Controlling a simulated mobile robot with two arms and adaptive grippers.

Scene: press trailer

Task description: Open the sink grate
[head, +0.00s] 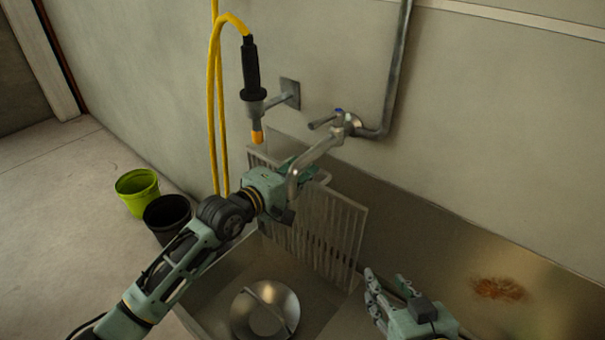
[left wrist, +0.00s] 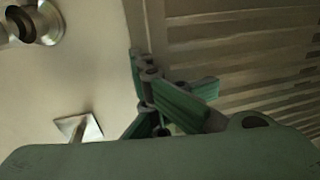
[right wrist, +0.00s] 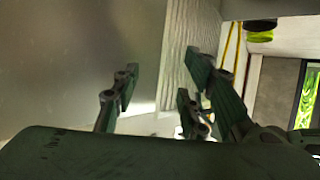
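The slatted metal sink grate (head: 338,225) stands raised and nearly upright over the sink basin, close to the wall. It also shows in the left wrist view (left wrist: 255,60), behind my fingers, and in the right wrist view (right wrist: 185,50). My left gripper (head: 300,182) is at the grate's upper edge, partly hidden by the faucet spout. In the left wrist view its fingers (left wrist: 165,100) are close together beside the grate; whether they pinch its edge is unclear. My right gripper (head: 372,290) is open and empty over the sink's right side, apart from the grate.
The faucet (head: 318,155) juts out over the grate. A yellow hose with a black sprayer (head: 251,68) hangs beside it. A round metal bowl (head: 265,310) lies in the sink. Green (head: 137,192) and black (head: 167,217) buckets stand on the floor at left.

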